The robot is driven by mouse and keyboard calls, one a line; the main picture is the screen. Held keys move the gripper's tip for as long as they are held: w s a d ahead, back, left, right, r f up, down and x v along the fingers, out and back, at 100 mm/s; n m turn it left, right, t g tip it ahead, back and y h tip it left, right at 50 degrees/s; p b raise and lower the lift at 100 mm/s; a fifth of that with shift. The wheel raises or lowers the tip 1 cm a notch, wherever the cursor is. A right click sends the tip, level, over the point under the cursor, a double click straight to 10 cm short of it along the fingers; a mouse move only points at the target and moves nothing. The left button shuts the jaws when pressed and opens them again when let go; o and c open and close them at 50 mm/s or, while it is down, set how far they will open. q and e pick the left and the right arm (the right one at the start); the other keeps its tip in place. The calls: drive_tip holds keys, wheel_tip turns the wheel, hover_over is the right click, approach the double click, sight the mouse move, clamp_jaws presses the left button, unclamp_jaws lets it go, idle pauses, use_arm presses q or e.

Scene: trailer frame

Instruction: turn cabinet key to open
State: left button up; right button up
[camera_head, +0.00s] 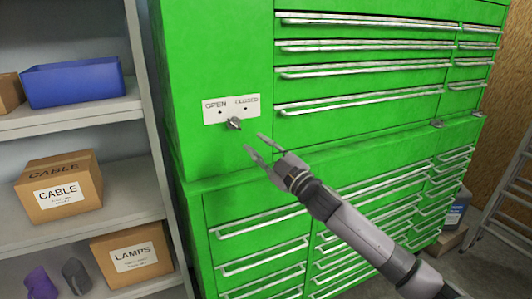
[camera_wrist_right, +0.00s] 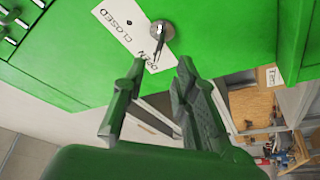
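The cabinet key (camera_head: 234,124) sticks out of a round lock at the lower edge of a white label plate (camera_head: 222,108) on the green cabinet. The plate reads OPEN on the left and CLOSED on the right, with a dot under each word. My right gripper (camera_head: 255,142) is open and empty, just right of and below the key, apart from it. In the right wrist view the key (camera_wrist_right: 160,36) stands beyond the gap between the open fingertips (camera_wrist_right: 161,66). I cannot tell which mark the key points to. My left gripper is not in view.
The green cabinet (camera_head: 185,60) has several drawers with protruding metal handles right of and below the key. A grey shelf (camera_head: 120,215) at left holds a blue bin (camera_head: 72,82), a CABLE box (camera_head: 60,188) and a LAMPS box (camera_head: 134,255). A ladder (camera_head: 505,205) stands at far right.

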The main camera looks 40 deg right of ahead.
drive_tip(key=shift+v, duration=1.3)
